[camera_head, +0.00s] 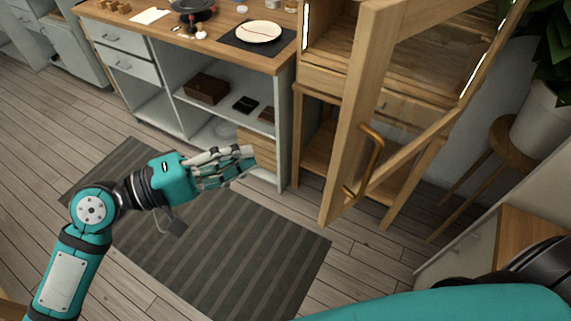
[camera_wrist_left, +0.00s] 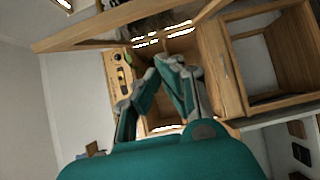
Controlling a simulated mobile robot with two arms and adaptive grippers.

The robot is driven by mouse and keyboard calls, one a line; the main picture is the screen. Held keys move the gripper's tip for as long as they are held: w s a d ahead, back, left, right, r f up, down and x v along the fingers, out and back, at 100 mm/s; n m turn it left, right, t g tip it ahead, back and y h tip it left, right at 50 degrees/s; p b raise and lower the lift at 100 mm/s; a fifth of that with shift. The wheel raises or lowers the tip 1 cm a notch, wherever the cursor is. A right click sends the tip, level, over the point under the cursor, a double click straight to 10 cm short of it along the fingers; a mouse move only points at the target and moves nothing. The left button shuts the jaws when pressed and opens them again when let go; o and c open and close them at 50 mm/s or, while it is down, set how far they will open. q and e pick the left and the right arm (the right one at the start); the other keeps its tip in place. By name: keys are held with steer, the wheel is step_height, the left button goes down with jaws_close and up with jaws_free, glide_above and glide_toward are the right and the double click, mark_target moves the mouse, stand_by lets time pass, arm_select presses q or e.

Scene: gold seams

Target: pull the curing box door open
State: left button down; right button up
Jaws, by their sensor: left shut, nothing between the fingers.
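The curing box (camera_head: 318,75) is a pale wooden cabinet on legs, right of the workbench. Its glazed door (camera_head: 352,110) stands swung out toward me in the head view, with the lit interior showing to its left. A brass bar handle (camera_head: 376,160) is on the door's near stile. My left gripper (camera_head: 250,161) is shut and empty, left of the handle and clear of it, above the mat. In the left wrist view its fingers (camera_wrist_left: 168,68) come together in front of the box interior (camera_wrist_left: 182,45). My right gripper is out of view.
The workbench (camera_head: 240,50) with open shelves stands behind my left gripper, bearing a plate (camera_head: 258,32). A striped mat (camera_head: 230,255) covers the floor. A plant stool (camera_head: 497,150) is right of the door, and a low cabinet (camera_head: 480,240) is at lower right.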

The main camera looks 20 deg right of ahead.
arm_select(q)
steer(key=s+d+p, duration=0.2)
steer(key=d+p, duration=0.3)
steer(key=d, duration=0.6)
steer(key=shift+s, duration=0.4)
steer(key=shift+w, duration=0.1)
